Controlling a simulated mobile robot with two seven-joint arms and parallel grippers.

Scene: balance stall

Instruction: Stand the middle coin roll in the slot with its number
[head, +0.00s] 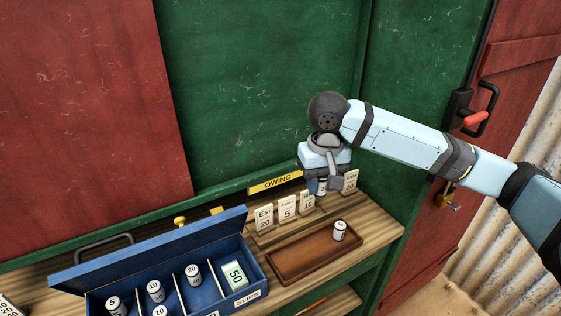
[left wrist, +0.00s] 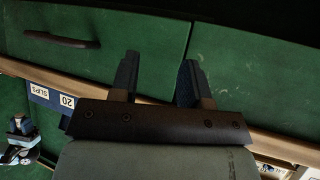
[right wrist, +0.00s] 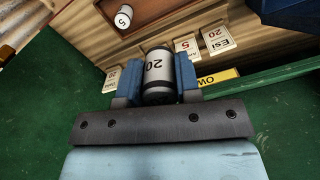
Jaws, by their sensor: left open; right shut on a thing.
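My right gripper (head: 322,190) is shut on a white coin roll with dark ends (right wrist: 159,72), marked 20. It holds the roll above the shelf, near the name cards. Another roll, marked 5 in the right wrist view (right wrist: 124,17), stands in the brown tray (head: 283,272). The open blue cash box (head: 256,285) has white dividers. Its compartments hold a 5 roll (head: 114,303), two 10 rolls (head: 155,290), a 20 roll (head: 193,274) and a green 50 slip bundle (head: 235,275). My left gripper (left wrist: 157,78) is open and empty in the left wrist view, with green boards beyond it.
Price cards, including Esi 20 (head: 264,219) and a 5 card (head: 287,207), stand behind the tray under the yellow OWING sign (head: 275,181). The box's raised lid (head: 150,250) stands along its back. Green wall boards (head: 265,90) rise behind the shelf.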

